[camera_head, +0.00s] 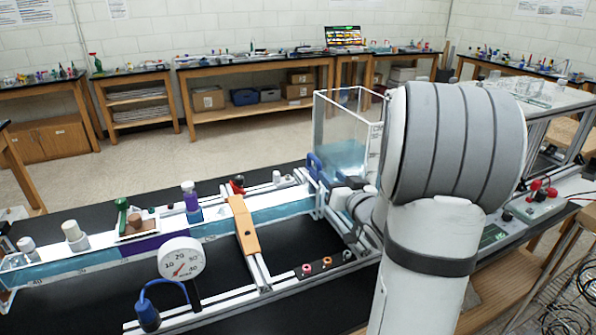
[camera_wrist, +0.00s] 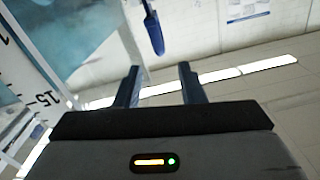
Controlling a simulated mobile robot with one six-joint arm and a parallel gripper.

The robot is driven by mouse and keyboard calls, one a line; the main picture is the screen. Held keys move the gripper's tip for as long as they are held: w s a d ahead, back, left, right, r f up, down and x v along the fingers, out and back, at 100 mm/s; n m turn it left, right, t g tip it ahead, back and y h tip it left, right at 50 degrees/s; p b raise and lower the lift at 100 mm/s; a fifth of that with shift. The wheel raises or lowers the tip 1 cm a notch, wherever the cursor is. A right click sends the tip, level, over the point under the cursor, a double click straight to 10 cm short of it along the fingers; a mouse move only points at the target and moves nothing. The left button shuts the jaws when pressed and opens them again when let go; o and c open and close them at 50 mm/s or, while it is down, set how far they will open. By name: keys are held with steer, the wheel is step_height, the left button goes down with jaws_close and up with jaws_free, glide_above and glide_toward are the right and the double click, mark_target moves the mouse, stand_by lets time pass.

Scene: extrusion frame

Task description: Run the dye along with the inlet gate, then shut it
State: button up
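A long clear channel of pale blue water (camera_head: 215,230) runs across the bench in the head view. A purple dye patch (camera_head: 135,247) lies in its left part. A clear tank (camera_head: 345,152) partly filled with water stands at the channel's right end. A blue lever-like part (camera_head: 316,164) shows there; I cannot tell whether it is the inlet gate's handle. In the wrist view, my gripper (camera_wrist: 159,76) has its two fingers apart with nothing between them. A blue handle (camera_wrist: 153,32) hangs beyond the fingertips, apart from them. My arm hides much of the tank's right side.
A round dial gauge (camera_head: 181,258) and a blue bulb (camera_head: 147,315) are at the channel's front. A wooden strip (camera_head: 243,225) crosses the channel. Small bottles and a green-topped item (camera_head: 122,215) stand along it. A control box (camera_head: 535,203) is at right.

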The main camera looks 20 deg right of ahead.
mark_target(317, 162)
steer(key=w, duration=0.3)
steer(key=w+p, duration=0.1)
steer(key=w, duration=0.3)
steer(key=w+p, duration=0.1)
steer(key=w, duration=0.3)
steer(key=shift+w+a, duration=0.25)
steer(key=shift+c, duration=0.6)
jaws_close()
